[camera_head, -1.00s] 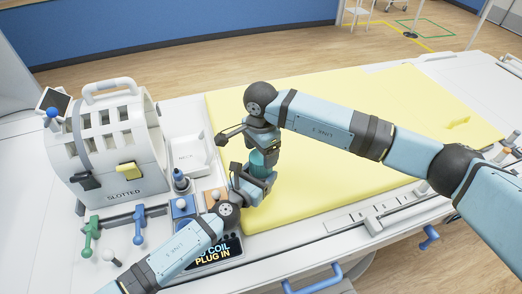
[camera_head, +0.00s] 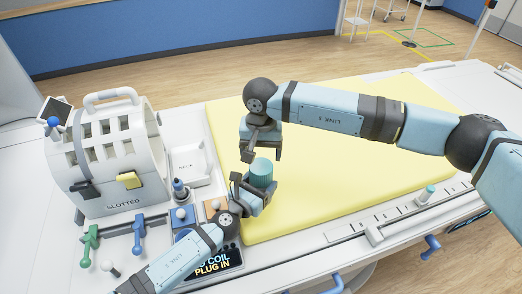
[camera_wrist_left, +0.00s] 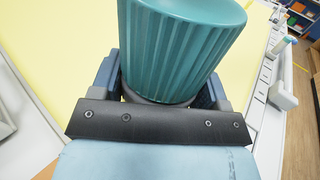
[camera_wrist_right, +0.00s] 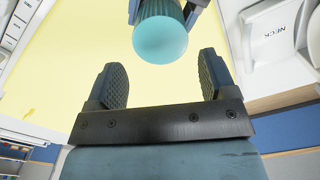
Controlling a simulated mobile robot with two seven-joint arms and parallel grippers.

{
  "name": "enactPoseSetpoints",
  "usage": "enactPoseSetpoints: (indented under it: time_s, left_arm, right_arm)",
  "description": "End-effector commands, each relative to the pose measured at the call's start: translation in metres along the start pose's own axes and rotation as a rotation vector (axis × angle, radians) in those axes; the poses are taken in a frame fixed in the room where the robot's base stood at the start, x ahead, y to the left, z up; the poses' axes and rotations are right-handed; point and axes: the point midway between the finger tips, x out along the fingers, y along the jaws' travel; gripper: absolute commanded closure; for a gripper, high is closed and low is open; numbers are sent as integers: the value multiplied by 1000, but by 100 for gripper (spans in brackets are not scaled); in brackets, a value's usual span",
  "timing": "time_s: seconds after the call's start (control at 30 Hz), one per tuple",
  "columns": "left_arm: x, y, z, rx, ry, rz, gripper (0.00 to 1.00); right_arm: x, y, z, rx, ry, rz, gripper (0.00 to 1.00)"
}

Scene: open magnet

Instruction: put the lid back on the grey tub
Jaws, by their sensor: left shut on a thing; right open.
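A teal ribbed lid (camera_head: 262,172) stands in my left gripper (camera_head: 254,190), above the near left part of the yellow pad. The left wrist view shows the ribbed lid (camera_wrist_left: 180,45) large, with a narrow grey band of the tub (camera_wrist_left: 160,98) under it between the shut fingers. The rest of the tub is hidden by the gripper. I cannot tell how tightly the lid sits. My right gripper (camera_head: 262,152) is open and empty just above the lid. In the right wrist view the lid's smooth top (camera_wrist_right: 160,40) lies beyond the open fingers, apart from them.
The yellow pad (camera_head: 330,180) is broad and mostly clear. A white slotted coil (camera_head: 110,150) stands at the left, beside a white tray (camera_head: 190,165) and several coloured knobs. A small teal-topped item (camera_head: 426,195) stands on the front rail.

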Motion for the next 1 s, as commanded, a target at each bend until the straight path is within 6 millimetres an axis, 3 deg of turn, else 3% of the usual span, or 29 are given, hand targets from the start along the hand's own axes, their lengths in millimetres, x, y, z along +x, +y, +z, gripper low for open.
enactPoseSetpoints:
  time_s: [0.17,0.6,1.0]
  left_arm:
    - [0,0,0,0,0,0,98]
    - [0,0,0,0,0,0,98]
    - [0,0,0,0,0,0,98]
  right_arm:
    - [12,0,1,1,-2,0,22]
    - [72,0,0,3,-2,-1,22]
    - [80,0,0,2,0,0,22]
